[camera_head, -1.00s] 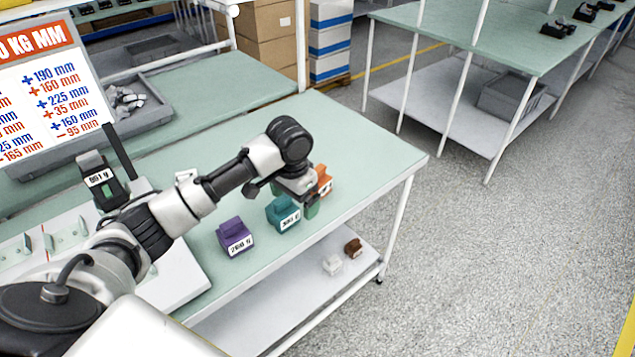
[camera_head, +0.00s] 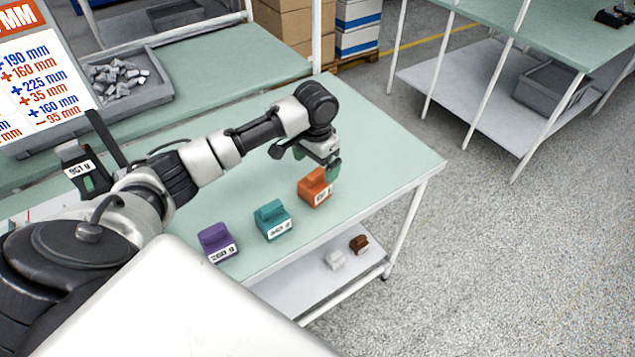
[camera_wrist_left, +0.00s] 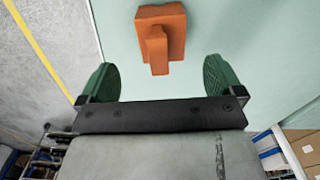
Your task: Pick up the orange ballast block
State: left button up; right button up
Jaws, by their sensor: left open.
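The orange ballast block (camera_head: 313,188) stands on the green table top near its front edge, with a white label on its front. My left gripper (camera_head: 325,166) is just above and beside it, at the block's far right in the head view. In the left wrist view the orange block (camera_wrist_left: 161,36) lies beyond the green fingers of my open left gripper (camera_wrist_left: 159,80), roughly centred between them sideways. The fingers are apart from the block and hold nothing. My right gripper is in neither view.
A teal block (camera_head: 272,221) and a purple block (camera_head: 216,242) stand in a row left of the orange one. A grey tray (camera_head: 160,92) of metal pieces is at the back left. The table's right part is clear. Small white and brown blocks (camera_head: 359,243) lie on the lower shelf.

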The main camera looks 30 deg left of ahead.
aim_at(315, 182)
pick_arm(q)
jog(key=shift+s+f, duration=0.15)
jog(key=shift+f, duration=1)
notch_tip(315, 182, down, 4)
jog(key=shift+a+r+p, duration=0.15)
jog(key=shift+p, duration=0.55)
jog(key=shift+f, duration=0.55)
jog(key=c, duration=1.1)
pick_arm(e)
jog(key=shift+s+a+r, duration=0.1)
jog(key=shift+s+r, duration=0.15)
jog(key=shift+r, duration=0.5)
pick_arm(q)
jog(key=shift+o, duration=0.2)
jog(key=shift+r, duration=0.1)
